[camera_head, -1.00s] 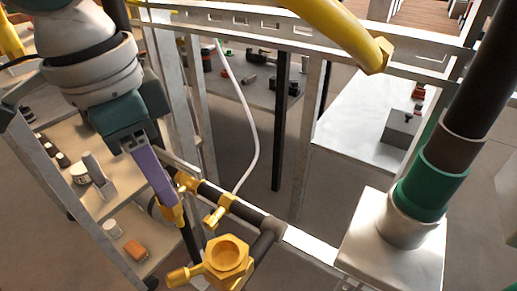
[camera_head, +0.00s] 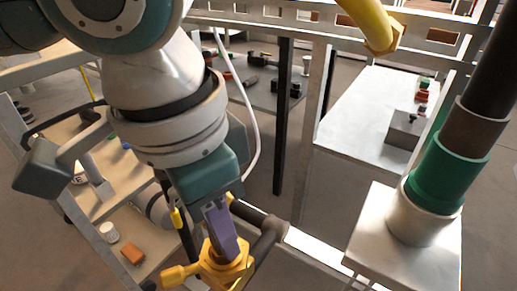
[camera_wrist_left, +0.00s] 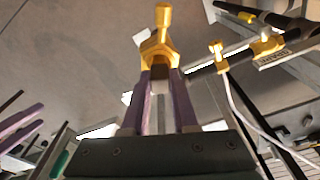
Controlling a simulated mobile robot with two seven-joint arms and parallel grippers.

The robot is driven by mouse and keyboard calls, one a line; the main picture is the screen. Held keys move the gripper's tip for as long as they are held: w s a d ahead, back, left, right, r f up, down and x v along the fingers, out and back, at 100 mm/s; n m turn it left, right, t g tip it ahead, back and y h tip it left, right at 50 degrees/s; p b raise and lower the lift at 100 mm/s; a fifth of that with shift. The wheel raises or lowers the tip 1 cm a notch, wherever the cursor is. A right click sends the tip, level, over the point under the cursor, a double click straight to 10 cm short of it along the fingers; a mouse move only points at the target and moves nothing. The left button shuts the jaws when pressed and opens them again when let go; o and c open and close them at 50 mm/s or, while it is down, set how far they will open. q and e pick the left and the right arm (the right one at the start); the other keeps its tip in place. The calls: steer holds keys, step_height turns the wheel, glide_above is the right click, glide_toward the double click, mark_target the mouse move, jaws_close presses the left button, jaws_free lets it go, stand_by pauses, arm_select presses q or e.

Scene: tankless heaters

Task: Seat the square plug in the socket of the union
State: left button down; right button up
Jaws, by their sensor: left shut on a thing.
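The union (camera_head: 236,274) is a brass-yellow hexagonal fitting with a stubby arm to its left, at the bottom of the head view. My left gripper (camera_head: 226,252) reaches down over its opening with purple fingers and hides most of the socket. In the left wrist view the two fingertips (camera_wrist_left: 160,70) meet the yellow hexagonal fitting (camera_wrist_left: 158,50). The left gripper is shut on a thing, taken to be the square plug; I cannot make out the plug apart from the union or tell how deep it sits.
A dark pipe (camera_head: 268,240) runs beside the union, with a metal rail to its right. A thick green-and-black pipe (camera_head: 440,170) stands on a metal block (camera_head: 385,245) at right. A yellow pipe (camera_head: 370,25) hangs above. Shelves with small items are at left.

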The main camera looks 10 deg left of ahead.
arm_select(q)
steer(key=shift+f, duration=0.1)
steer(key=c, duration=0.7)
jaws_free()
